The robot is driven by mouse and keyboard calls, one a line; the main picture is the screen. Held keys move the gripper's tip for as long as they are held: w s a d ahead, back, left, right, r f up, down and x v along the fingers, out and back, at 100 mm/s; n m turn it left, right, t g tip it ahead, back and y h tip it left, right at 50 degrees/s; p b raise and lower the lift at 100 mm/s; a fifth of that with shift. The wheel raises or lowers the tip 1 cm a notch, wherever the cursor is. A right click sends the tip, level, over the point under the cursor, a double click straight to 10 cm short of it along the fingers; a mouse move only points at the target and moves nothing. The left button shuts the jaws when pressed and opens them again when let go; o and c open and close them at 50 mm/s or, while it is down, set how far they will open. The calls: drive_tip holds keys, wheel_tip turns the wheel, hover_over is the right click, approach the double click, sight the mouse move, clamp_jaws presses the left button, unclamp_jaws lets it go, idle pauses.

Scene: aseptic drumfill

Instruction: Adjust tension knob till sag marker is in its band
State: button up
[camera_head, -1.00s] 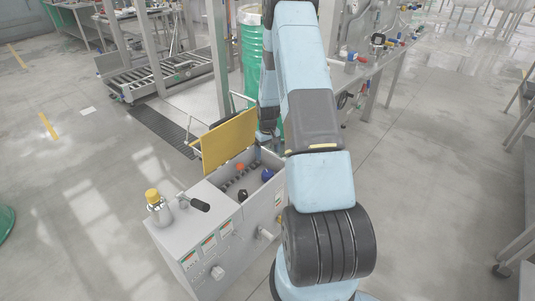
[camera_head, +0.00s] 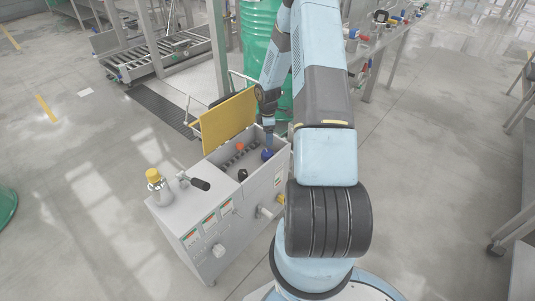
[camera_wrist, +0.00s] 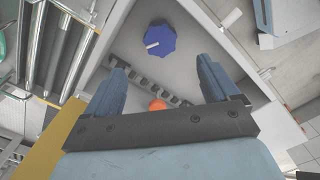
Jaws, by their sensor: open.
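A blue lobed knob (camera_wrist: 160,40) with a pale pointer bar sits inside an open grey box (camera_head: 222,202). It also shows near the box's far right corner in the head view (camera_head: 267,155). My gripper (camera_wrist: 163,76) is open and empty above the box, its two blue-grey fingers apart. The knob lies beyond the fingertips in the wrist view, not between them. A dark chain or toothed strip (camera_wrist: 142,72) runs in the box by an orange round piece (camera_wrist: 157,105). I cannot make out a sag marker or its band.
A yellow lid (camera_head: 228,118) stands open at the box's back. A yellow-capped fitting (camera_head: 154,181) and a black-handled lever (camera_head: 198,183) stand on the box top. A green drum (camera_head: 258,25) is behind my arm.

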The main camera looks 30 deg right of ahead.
sight(267, 153)
wheel_tip(267, 153, down, 12)
drive_tip(key=shift+r, duration=0.1)
idle(0.4)
drive_tip(key=shift+c, duration=0.2)
drive_tip(key=c, duration=1)
drive_tip(key=shift+m, duration=0.5)
drive_tip(key=m, duration=0.4)
drive_tip(key=shift+m, duration=0.3)
drive_tip(key=m, duration=1.2)
drive_tip(key=shift+m, duration=0.4)
drive_tip(key=m, duration=0.5)
drive_tip(key=shift+a, duration=0.1)
